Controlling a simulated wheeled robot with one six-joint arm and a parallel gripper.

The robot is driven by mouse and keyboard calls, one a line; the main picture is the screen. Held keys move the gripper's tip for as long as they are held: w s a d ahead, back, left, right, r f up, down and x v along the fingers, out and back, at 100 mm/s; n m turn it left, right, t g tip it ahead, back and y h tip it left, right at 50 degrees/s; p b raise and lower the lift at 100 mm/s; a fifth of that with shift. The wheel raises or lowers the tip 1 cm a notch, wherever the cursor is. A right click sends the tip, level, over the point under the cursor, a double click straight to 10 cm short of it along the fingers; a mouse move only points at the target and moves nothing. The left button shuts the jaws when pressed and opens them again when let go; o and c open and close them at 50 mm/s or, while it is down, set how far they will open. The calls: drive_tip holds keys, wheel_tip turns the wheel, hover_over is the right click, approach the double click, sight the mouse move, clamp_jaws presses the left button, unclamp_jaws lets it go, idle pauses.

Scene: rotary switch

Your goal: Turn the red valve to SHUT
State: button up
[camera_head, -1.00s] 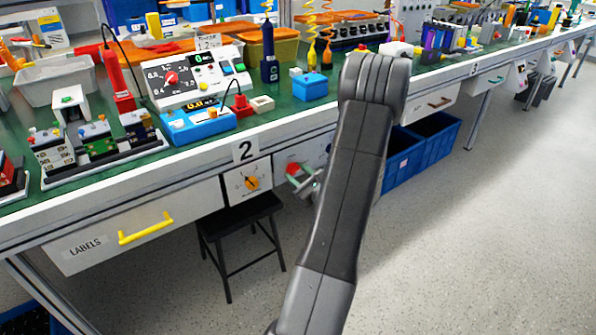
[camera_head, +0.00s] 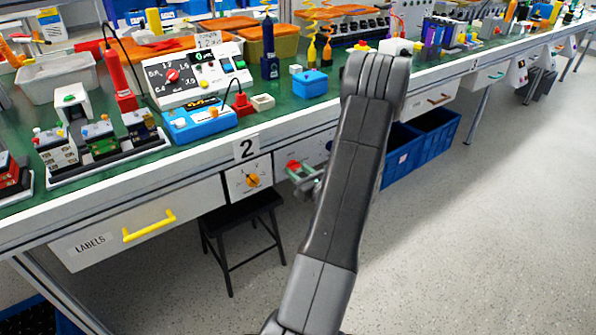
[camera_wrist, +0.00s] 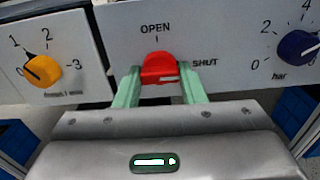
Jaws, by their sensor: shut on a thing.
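The red valve (camera_wrist: 158,66) is a round knob on a pale panel, between the words OPEN above it and SHUT to its right. Its white mark points right, towards the SHUT side. My gripper (camera_wrist: 161,74) has its two green fingers on either side of the knob, shut on it. In the head view the red valve (camera_head: 293,165) shows as a small red spot under the bench edge, with my gripper (camera_head: 302,174) at it and my arm coming from the lower right. The fingers hide part of the panel beside the knob.
A yellow knob (camera_wrist: 42,71) sits left of the valve, and a dark blue bar knob (camera_wrist: 298,46) sits right. A black stool (camera_head: 242,215) stands below the panel. Blue bins (camera_head: 400,160) are behind my arm. The floor at right is clear.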

drive_tip(key=o, duration=1)
drive_tip(key=shift+s+d, duration=0.1)
drive_tip(key=p+v, duration=0.2)
drive_tip(key=v, duration=1.1)
drive_tip(key=shift+s+d, duration=0.2)
drive_tip(key=shift+s, duration=0.1)
drive_tip(key=b+x, duration=0.2)
drive_tip(key=x, duration=1.2)
drive_tip(key=shift+s+d, duration=0.1)
